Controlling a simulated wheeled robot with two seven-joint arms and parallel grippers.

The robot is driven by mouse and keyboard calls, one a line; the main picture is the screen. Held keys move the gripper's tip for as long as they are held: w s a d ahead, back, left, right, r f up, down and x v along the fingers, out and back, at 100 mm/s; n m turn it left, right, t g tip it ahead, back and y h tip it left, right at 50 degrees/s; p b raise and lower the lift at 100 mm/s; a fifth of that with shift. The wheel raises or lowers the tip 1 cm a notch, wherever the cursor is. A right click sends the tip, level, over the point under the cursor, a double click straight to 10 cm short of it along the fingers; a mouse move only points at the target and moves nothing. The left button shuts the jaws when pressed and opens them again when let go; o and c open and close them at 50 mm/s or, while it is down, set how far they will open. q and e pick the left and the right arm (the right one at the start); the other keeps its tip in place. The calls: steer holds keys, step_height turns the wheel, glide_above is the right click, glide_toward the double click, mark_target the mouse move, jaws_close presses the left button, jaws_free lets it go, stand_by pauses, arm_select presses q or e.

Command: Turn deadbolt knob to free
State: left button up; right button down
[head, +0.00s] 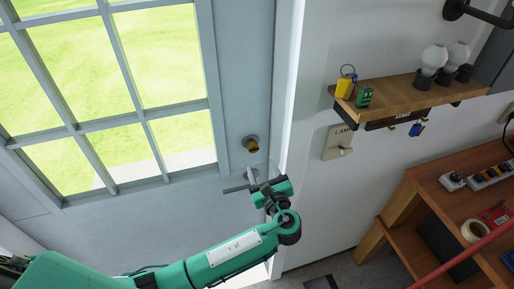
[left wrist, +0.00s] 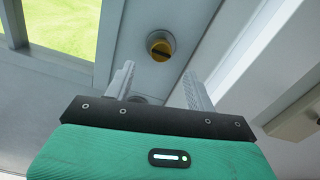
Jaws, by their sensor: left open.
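The deadbolt knob (head: 250,143) is a yellow thumb-turn in a dark round rosette on the grey door (head: 235,110), right of the glass panes. In the left wrist view the knob (left wrist: 160,47) shows ahead of the fingers, with a dark bar across its face, close to level. My left gripper (head: 252,178) is open and empty, just below the knob and apart from it. Its two grey fingers (left wrist: 159,72) point up toward the knob, which lies between their lines. My right gripper is not in view.
A round grey fitting (left wrist: 138,99) sits on the door below the knob, partly hidden by my gripper. The white door frame is close on the right. A light switch (head: 338,143), a wooden shelf (head: 405,95) and a workbench (head: 450,175) stand further right.

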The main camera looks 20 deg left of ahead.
mark_target(254, 150)
arm_select(q)
steer(key=p+x, duration=0.2)
steer(key=x, duration=0.4)
steer(key=shift+w+r, duration=0.15)
steer(key=shift+w, duration=0.05)
steer(key=shift+p+x, duration=0.3)
steer(key=shift+x, duration=0.45)
steer(key=shift+f, duration=0.2)
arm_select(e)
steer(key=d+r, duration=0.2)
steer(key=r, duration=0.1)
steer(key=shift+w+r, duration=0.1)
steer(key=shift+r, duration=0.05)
arm_select(q)
steer(key=shift+c, duration=0.5)
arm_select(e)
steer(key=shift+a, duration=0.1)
arm_select(q)
steer(key=c, duration=0.9)
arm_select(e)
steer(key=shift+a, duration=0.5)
